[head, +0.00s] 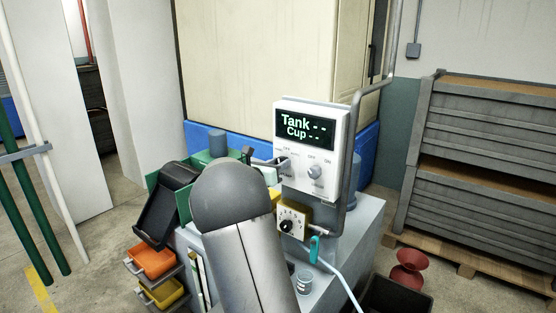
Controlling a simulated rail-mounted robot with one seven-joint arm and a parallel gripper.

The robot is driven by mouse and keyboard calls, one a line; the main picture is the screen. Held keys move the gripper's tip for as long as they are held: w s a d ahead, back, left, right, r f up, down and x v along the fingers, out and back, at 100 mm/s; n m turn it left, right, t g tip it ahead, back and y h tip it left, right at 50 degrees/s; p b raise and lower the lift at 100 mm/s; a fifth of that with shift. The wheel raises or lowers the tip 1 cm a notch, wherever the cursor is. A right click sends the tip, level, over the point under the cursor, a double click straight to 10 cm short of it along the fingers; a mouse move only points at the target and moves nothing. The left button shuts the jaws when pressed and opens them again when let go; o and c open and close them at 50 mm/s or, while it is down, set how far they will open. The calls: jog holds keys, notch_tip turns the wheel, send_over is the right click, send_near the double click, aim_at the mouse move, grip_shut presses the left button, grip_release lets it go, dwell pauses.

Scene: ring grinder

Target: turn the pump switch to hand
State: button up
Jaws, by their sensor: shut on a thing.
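A white control box (341,152) stands in the middle of the head view. Its dark screen (306,129) reads "Tank --" and "Cup --" in green. Below the screen are two switches with small labels, only partly readable. The right one is a round grey knob (315,172) marked OFF and ON. The left one, the pump switch, is largely covered by my gripper (279,163), which reaches in from the left. My gripper is shut on the pump switch. Its pointing direction cannot be made out. My grey arm hides much of the bench in front.
Below the box are a yellow unit with a black dial (287,226), a teal handle (314,249) with a pale hose, and a clear cup (304,281). A grey pipe (354,150) runs up the box's right side. A black tray (162,207) leans at left.

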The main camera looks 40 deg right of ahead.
jog(key=n+p, duration=0.6)
jog(key=p, duration=0.1)
jog(key=shift+r, duration=0.25)
jog(key=n+p, duration=0.3)
jog(key=shift+w+f, duration=0.1)
jog(key=shift+f, duration=0.1)
jog(key=shift+f+n+p, duration=0.1)
jog(key=shift+n+p, duration=0.2)
jog(key=shift+p, duration=0.1)
jog(key=o, duration=1)
jog(key=shift+a, duration=0.15)
jog(key=b+v, duration=0.3)
jog(key=v, duration=1.4)
jog(key=shift+b, duration=0.3)
jog(key=shift+a, duration=0.1)
